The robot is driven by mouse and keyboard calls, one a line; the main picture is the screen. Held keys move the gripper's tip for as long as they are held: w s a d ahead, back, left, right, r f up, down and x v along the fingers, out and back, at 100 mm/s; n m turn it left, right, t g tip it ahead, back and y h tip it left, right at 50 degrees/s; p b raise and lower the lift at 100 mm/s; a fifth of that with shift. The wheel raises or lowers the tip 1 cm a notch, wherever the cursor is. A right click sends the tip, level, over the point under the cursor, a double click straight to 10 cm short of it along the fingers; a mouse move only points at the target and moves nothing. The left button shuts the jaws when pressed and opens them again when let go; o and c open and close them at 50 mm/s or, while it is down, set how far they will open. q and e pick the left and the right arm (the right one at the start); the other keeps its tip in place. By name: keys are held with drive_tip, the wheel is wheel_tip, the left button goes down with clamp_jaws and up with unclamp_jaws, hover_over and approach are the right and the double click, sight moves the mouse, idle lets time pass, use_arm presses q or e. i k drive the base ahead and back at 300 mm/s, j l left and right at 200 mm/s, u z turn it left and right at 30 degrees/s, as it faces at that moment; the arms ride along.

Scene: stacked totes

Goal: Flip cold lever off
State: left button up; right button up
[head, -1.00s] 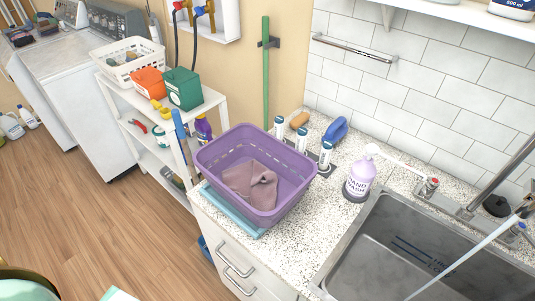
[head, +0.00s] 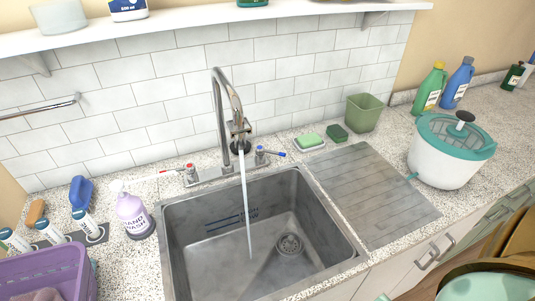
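The cold lever (head: 270,152) is on the right of the chrome faucet (head: 222,115), with a blue tip pointing right. The hot lever (head: 178,170), with a red tip, is on the left side and points left. A stream of water (head: 246,205) runs from the spout into the grey sink (head: 200,240), which has a round drain (head: 289,244). Neither of my grippers shows in the head view.
A hand wash bottle (head: 134,214) stands left of the sink, near a purple basket (head: 50,275). A sponge (head: 309,141) on a dish, a green scrubber (head: 337,133) and a green bin (head: 363,112) sit right of the faucet. A ribbed drainboard (head: 370,195) and a white-and-teal tub (head: 448,150) are further right.

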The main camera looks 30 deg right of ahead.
sight(259, 149)
drive_tip(key=z, duration=1)
drive_tip(key=k, duration=0.1)
drive_tip(key=l, duration=0.05)
